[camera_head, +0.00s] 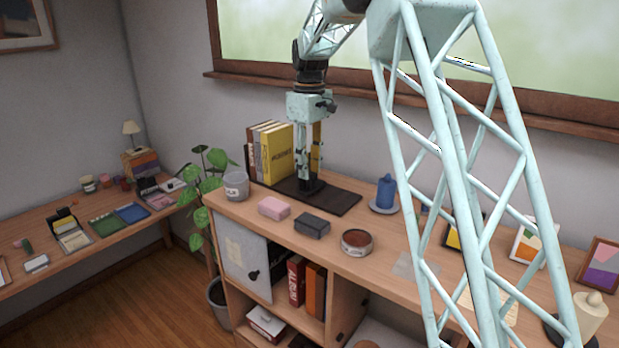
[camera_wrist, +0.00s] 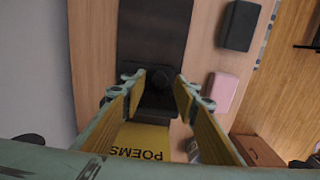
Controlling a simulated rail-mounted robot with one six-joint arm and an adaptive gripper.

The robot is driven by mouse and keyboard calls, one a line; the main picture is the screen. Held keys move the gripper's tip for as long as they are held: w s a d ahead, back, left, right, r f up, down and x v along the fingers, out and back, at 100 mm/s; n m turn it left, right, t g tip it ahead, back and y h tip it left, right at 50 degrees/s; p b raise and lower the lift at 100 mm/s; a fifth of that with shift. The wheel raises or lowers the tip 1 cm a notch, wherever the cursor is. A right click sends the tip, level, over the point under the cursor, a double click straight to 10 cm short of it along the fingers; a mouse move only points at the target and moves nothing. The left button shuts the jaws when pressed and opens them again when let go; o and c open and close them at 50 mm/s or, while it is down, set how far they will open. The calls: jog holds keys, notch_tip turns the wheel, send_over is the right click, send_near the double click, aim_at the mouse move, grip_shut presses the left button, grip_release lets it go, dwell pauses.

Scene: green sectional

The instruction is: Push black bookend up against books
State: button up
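The black bookend (camera_head: 311,187) stands on a dark mat, just right of the row of books (camera_head: 268,153). The nearest book is yellow; its spine reads POEMS in the wrist view (camera_wrist: 140,140). My gripper (camera_head: 310,176) points straight down over the bookend. In the wrist view its two fingers (camera_wrist: 157,86) are spread, one on each side of the bookend's dark upright part (camera_wrist: 157,100). I cannot tell whether the fingertips touch it. The bookend looks close to the yellow book, but the fingers and the angle hide whether they touch.
The dark mat (camera_head: 340,200) extends right of the bookend and is clear there. A grey cup (camera_head: 236,186), a pink block (camera_head: 274,208), a dark block (camera_head: 312,225) and a round tin (camera_head: 356,242) stand in front. A blue jar (camera_head: 386,192) stands to the right.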

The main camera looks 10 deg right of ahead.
aim_at(310, 174)
jog(key=shift+f, duration=1.55)
jog(key=shift+c, duration=0.3)
grip_shut()
